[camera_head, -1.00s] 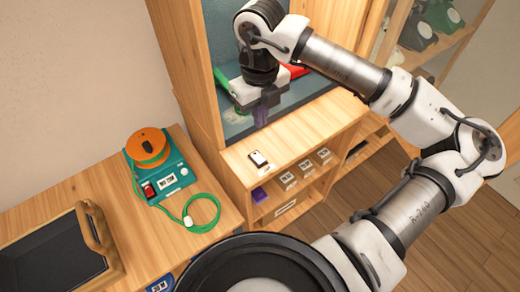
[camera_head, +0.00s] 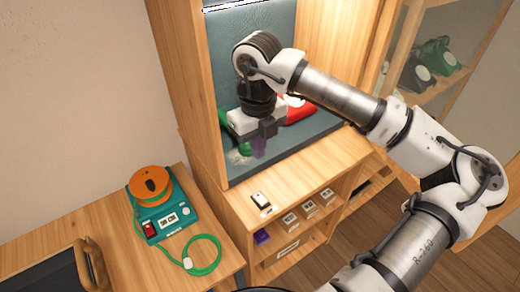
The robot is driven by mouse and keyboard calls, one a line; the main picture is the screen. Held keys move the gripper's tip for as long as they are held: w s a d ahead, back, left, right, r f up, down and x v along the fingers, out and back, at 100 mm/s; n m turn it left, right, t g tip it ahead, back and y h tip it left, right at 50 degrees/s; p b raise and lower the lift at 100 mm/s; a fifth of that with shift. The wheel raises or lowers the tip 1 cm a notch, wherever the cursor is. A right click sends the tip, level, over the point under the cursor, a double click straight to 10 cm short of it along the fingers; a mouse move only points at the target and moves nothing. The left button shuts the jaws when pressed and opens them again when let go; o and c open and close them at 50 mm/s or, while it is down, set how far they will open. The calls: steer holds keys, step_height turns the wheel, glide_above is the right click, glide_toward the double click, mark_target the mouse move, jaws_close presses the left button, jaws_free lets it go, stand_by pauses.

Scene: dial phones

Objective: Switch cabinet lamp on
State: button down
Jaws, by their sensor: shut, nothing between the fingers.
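The wooden cabinet (camera_head: 215,150) stands in the middle, with an open niche and a grey-blue back. A bright white strip (camera_head: 230,4), perhaps the lamp, runs along the niche's top at the picture edge. I cannot tell for sure that it is lit. A small white and black switch-like device (camera_head: 261,201) lies on the cabinet's front ledge. My gripper (camera_head: 261,146) points down inside the niche, above and behind that device and apart from it. Its fingers are small and partly hidden, and it looks shut and empty.
Red (camera_head: 297,112) and green (camera_head: 243,149) phone parts lie behind my gripper. A teal phone with an orange top (camera_head: 150,185) and green cord stands on the left desk. Labelled shelves (camera_head: 290,218) sit below the ledge. A glass-fronted cabinet (camera_head: 430,80) stands at right.

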step_height(320, 180, up, 12)
steer(key=w+a+b, duration=0.1)
steer(key=shift+w+r+b, duration=0.15)
steer(key=shift+r+b, duration=0.05)
steer(key=shift+b, duration=0.2)
